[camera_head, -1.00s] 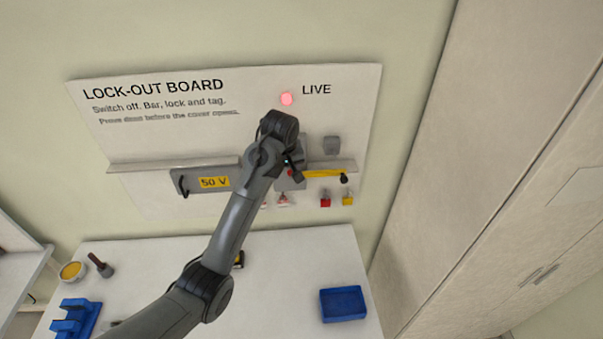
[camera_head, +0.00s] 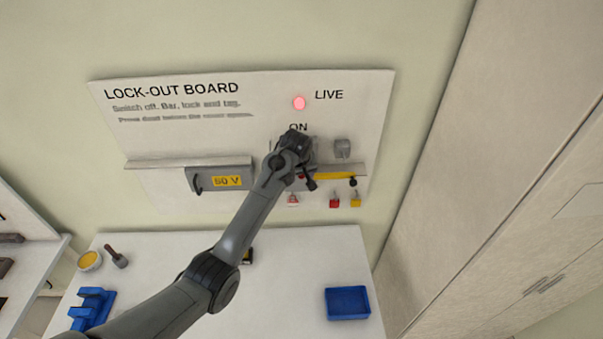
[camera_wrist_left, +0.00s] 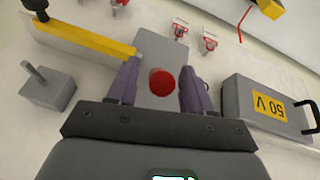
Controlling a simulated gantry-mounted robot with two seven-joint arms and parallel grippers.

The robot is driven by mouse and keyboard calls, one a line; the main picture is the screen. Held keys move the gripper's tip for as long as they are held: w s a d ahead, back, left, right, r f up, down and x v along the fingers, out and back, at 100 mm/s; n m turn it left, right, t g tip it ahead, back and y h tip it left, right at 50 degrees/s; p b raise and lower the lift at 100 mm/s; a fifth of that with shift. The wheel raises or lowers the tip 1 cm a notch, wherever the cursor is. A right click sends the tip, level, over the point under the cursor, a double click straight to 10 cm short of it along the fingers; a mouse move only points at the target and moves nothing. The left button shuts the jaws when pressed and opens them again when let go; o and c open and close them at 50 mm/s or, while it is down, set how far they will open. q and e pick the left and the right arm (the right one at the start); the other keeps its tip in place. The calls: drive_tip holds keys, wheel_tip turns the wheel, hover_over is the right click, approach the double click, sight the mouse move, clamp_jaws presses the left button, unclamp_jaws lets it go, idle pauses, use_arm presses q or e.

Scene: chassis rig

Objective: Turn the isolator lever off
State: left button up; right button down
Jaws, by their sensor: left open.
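A round red knob (camera_wrist_left: 162,83), seen end-on, appears to be the end of the isolator lever; its shaft is hidden. It stands in front of a grey isolator plate (camera_wrist_left: 160,45), on the board below the word ON. My left gripper (camera_wrist_left: 158,78) is open, with one finger on each side of the knob and a visible gap at both sides. In the head view, my left gripper (camera_head: 302,168) is at the board and largely covers the isolator. My right gripper is not in view.
A yellow bar with a black knob (camera_head: 336,175) sticks out beside the isolator. A grey block (camera_head: 342,148) is above it; red and yellow padlocks (camera_head: 334,202) hang below. A grey 50 V cover (camera_head: 218,180) is left. A red LIVE lamp (camera_head: 299,103) is lit. A blue tray (camera_head: 347,302) stands on the bench.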

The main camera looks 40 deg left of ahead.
use_arm(q)
drive_tip(key=shift+f, duration=0.2)
clamp_jaws()
drive_tip(key=shift+w, duration=0.1)
